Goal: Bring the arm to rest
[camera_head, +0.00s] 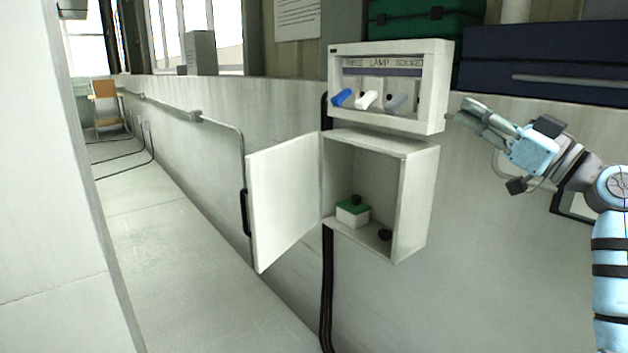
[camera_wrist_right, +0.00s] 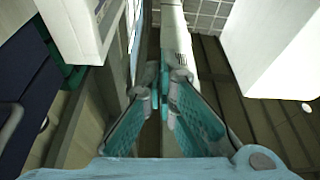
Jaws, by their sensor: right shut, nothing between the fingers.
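My right gripper (camera_head: 466,110) is at the right in the head view, just right of the wall-mounted lamp socket box (camera_head: 440,85). Its fingers are closed together and hold nothing. In the right wrist view the gripper (camera_wrist_right: 163,88) shows its teal finger pads, tips together and empty. My right arm comes in from the right edge, bent up in front of the wall. My left gripper is in neither view.
The lamp socket box holds blue, white and grey pieces. Green (camera_head: 415,22) and dark blue (camera_head: 545,60) cases are behind. Open floor lies left.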

